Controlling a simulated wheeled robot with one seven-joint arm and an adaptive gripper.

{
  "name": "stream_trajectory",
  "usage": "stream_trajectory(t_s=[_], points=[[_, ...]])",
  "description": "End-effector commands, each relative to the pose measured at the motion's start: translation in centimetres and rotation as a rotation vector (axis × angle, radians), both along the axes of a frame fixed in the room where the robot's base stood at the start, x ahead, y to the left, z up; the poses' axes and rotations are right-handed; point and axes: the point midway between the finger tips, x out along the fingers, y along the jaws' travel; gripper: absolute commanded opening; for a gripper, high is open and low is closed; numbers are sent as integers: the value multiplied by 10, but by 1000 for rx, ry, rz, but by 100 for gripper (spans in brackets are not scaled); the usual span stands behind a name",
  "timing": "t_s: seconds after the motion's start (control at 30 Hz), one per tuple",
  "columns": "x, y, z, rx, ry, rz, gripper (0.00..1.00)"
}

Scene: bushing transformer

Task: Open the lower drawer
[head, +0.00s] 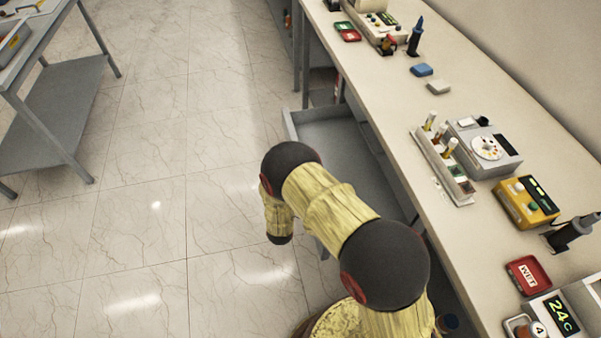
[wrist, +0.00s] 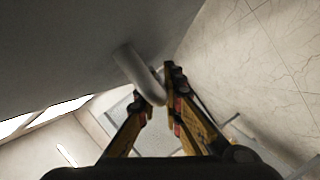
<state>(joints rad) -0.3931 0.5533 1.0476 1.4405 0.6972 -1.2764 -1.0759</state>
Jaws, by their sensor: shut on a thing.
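A grey drawer (head: 340,135) stands pulled out from under the long bench, its empty inside showing in the head view. My arm covers its near part. I cannot tell from these views whether a second drawer sits above it. In the wrist view, the plain grey drawer front (wrist: 75,45) fills the upper left, with a pale curved bar handle (wrist: 132,66) standing out from it. My gripper (wrist: 156,92) is shut on the handle, with its fingers on either side of the bar's end. The fingertips are hidden in the head view.
The bench top (head: 385,120) carries a test tube rack (head: 443,168), a yellow device (head: 526,202) and a red tray (head: 527,275). A grey metal table (head: 65,95) stands at the far left. The tiled floor (head: 150,190) between is clear.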

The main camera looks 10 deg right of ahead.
Motion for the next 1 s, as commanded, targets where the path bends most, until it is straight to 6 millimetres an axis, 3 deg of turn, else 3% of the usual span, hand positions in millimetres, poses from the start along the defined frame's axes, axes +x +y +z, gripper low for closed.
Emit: stream_trajectory(t_s=[0.47,0.5,0.6,1.0], points=[[-1,5,-1,0,3,0,0],[-1,5,-1,-1,2,-1,10],[-1,5,-1,-1,2,-1,16],[-6,8,1,0,0,1,16]])
